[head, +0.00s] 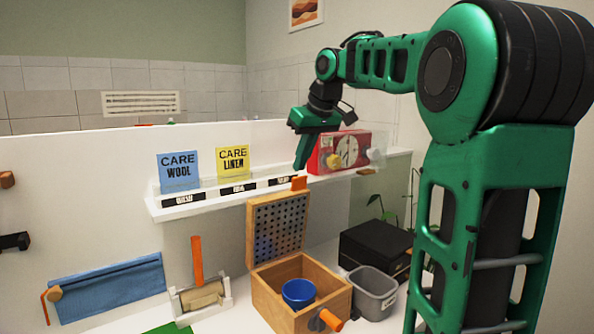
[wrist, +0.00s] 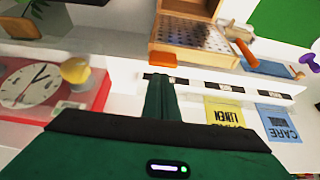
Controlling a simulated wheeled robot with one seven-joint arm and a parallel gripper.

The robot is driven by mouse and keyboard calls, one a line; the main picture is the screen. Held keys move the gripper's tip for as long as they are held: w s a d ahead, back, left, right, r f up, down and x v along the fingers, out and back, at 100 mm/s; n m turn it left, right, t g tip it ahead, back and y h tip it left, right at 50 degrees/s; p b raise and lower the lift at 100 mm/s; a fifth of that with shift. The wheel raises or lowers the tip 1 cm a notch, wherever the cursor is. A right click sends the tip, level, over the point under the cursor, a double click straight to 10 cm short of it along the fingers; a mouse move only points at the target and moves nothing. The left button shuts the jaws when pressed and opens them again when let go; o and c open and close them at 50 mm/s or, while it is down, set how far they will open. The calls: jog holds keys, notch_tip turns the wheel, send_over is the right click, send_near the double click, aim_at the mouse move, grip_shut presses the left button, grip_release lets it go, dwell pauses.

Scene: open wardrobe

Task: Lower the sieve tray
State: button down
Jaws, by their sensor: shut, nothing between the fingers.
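The sieve tray (head: 277,227) is a dark perforated panel in a wooden frame. It stands raised, nearly upright, at the back of an open wooden box (head: 322,300). An orange tab (head: 299,183) sits on its top edge. In the wrist view the sieve tray (wrist: 195,33) is at the top, with the orange tab (wrist: 164,58) just beyond the fingertips. My gripper (head: 301,166) is shut and empty, fingers pointing down, close above the tab. I cannot tell whether it touches the tab. The fingers also show in the wrist view (wrist: 160,82).
A blue cup (head: 298,292) stands in the box, and an orange knob (head: 329,320) is on its front. Behind is a white shelf (head: 222,199) with care cards and a red clock box (head: 330,152). A grey bin (head: 373,291) and black box (head: 375,248) stand right.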

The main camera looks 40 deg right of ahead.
jog(key=shift+x, duration=1.3)
jog(key=shift+d, duration=0.1)
